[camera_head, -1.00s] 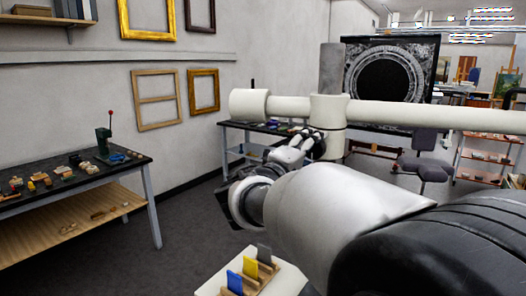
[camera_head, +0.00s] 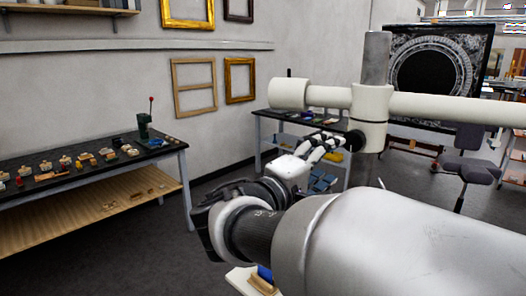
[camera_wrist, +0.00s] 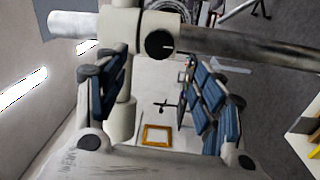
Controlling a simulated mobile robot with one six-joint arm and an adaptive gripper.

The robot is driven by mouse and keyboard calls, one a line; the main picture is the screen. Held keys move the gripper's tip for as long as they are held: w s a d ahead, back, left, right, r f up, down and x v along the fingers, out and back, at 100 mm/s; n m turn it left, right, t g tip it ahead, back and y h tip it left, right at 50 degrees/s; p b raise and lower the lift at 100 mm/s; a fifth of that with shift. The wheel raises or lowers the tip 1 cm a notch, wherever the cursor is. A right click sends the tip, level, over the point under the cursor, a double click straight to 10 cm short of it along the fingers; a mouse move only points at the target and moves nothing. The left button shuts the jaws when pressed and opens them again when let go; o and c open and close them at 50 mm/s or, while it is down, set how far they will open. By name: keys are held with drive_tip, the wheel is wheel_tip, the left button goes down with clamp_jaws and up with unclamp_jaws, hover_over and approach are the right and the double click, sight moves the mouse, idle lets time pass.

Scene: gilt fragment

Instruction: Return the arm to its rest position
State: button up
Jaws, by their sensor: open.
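My gripper (camera_head: 322,146) is at the end of my arm, raised in the middle of the head view. In the wrist view its two blue-padded fingers stand wide apart, and the gripper (camera_wrist: 165,90) is open with nothing held between them. A white horizontal tube (camera_head: 440,108) with a thick white collar (camera_head: 370,116) runs close behind the gripper in the head view. My large grey arm link hides much of the lower right.
A dark-topped workbench (camera_head: 70,178) with several small items stands at left along the wall. A second dark table (camera_head: 275,113) stands behind the gripper. A pale tray (camera_head: 238,281) is partly hidden at the bottom. A stool (camera_head: 470,168) is at right. Open floor (camera_head: 130,245) lies at lower left.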

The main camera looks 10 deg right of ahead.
drive_tip(key=shift+s+a, duration=0.15)
drive_tip(key=shift+a, duration=0.05)
drive_tip(key=s+d+f+m+g+y, duration=0.2)
drive_tip(key=s+d+f+g+y, duration=0.15)
drive_tip(key=s+f, duration=0.4)
drive_tip(key=s+d+f+m+g+y, duration=0.1)
drive_tip(key=s+d+f+g+y, duration=0.2)
drive_tip(key=s+f, duration=0.4)
drive_tip(key=s+a+f+m+y, duration=0.3)
drive_tip(key=s+a+f+y, duration=0.5)
drive_tip(key=s+a, duration=0.2)
drive_tip(key=shift+s+a+f, duration=0.2)
drive_tip(key=shift+s+a, duration=0.2)
drive_tip(key=shift+a, duration=0.6)
